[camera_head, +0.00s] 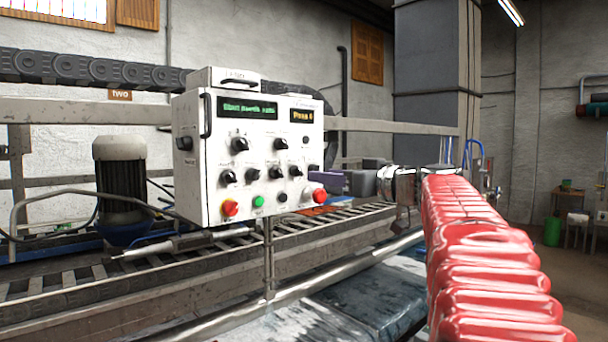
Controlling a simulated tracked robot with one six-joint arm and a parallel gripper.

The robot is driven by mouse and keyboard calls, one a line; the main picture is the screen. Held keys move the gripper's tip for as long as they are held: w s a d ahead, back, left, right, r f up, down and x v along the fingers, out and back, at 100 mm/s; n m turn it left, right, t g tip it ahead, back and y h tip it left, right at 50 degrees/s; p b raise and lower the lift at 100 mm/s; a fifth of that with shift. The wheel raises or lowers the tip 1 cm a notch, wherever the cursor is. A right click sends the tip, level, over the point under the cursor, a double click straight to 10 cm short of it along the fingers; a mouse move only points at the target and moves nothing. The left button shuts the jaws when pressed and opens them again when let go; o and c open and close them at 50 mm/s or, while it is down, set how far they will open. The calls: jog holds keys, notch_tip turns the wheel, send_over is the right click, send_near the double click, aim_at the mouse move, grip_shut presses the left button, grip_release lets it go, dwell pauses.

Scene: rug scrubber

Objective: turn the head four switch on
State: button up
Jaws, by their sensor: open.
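A white control box (212,200) stands left of centre with several black rotary switches on its front. The upper row includes a left knob (240,144) and a middle knob (281,143). The lower row runs from a left knob (228,177) to a right knob (296,171). Their labels are too small to read, so I cannot tell which is head four. My red-sleeved arm reaches in from the right. My gripper (330,182), grey and purple, is just right of the box, apart from the lower-row knobs. It is open; its fingertips are small and hard to make out.
Below the knobs are a red-yellow knob (230,208), a green button (258,201) and a red button (319,195). A roller conveyor (180,262) and metal rails run behind and below the box. A motor (120,180) stands at left.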

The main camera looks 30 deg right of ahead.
aim_at(301, 173)
jog(key=w, duration=0.2)
jog(key=w+a, duration=0.1)
jog(key=w, duration=0.5)
jog(key=shift+w+a, duration=0.15)
jog(key=shift+w, duration=0.1)
jog(key=shift+c, duration=0.5)
grip_shut()
